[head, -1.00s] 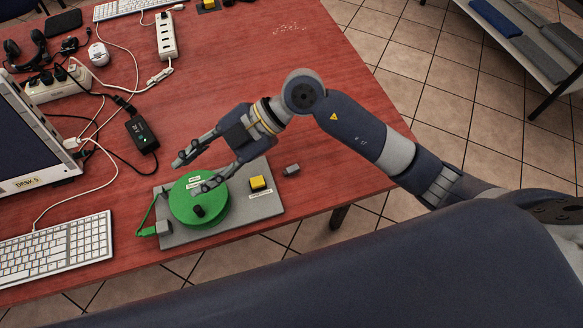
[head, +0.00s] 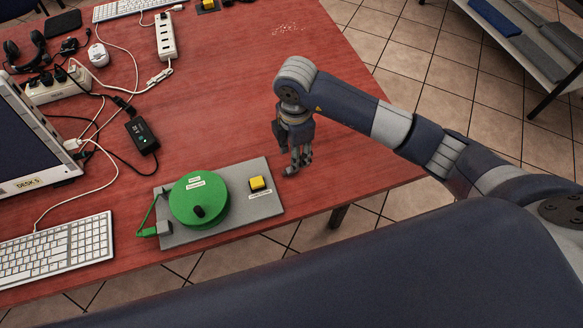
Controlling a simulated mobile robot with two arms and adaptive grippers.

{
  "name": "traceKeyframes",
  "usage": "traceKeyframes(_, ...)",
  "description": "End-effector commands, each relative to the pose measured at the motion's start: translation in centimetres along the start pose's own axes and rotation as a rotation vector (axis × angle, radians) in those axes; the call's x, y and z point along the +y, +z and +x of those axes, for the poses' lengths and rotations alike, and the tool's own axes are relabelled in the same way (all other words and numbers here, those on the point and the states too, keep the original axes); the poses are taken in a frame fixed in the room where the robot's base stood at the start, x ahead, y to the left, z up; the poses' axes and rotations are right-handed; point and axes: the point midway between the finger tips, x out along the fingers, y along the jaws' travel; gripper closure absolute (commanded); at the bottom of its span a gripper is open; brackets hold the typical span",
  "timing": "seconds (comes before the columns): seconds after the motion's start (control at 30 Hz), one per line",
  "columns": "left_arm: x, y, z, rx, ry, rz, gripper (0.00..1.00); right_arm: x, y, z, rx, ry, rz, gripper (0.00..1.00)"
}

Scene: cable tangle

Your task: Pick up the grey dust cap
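The small grey dust cap (head: 290,171) lies on the red table, just right of the grey board. It is partly hidden by my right gripper. My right gripper (head: 298,166) points down with its fingertips right at the cap. I cannot tell whether the fingers touch the cap or have shut on it. My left gripper is not in view.
A grey board (head: 262,209) left of the cap carries a green reel (head: 190,212) and a yellow block (head: 257,183). A green cable runs at its left. The table's front edge is close to the cap. The tabletop behind the gripper is clear.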

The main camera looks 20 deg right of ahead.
Motion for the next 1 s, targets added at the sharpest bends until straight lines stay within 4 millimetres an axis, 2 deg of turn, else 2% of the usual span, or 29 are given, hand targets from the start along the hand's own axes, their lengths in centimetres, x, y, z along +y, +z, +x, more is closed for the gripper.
traceKeyframes(0.2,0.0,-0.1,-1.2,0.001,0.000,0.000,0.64,-0.6,-0.1,2.9,-0.001,-0.005,0.000,0.61)
traceKeyframes(0.33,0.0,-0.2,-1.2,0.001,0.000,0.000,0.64,-0.5,-0.1,4.5,0.001,-0.003,0.000,0.61)
traceKeyframes(0.63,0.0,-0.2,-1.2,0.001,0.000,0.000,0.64,-0.4,-0.1,5.0,0.001,0.000,-0.001,0.61)
traceKeyframes(0.7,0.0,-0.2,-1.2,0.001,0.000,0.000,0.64,-0.4,-0.1,5.0,0.001,0.000,-0.001,0.76)
traceKeyframes(0.8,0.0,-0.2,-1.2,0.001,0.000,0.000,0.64,-0.4,-0.1,5.0,0.001,0.000,-0.001,0.94)
traceKeyframes(1.0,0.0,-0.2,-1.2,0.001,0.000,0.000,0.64,-0.4,-0.1,5.0,0.001,0.000,-0.001,0.96)
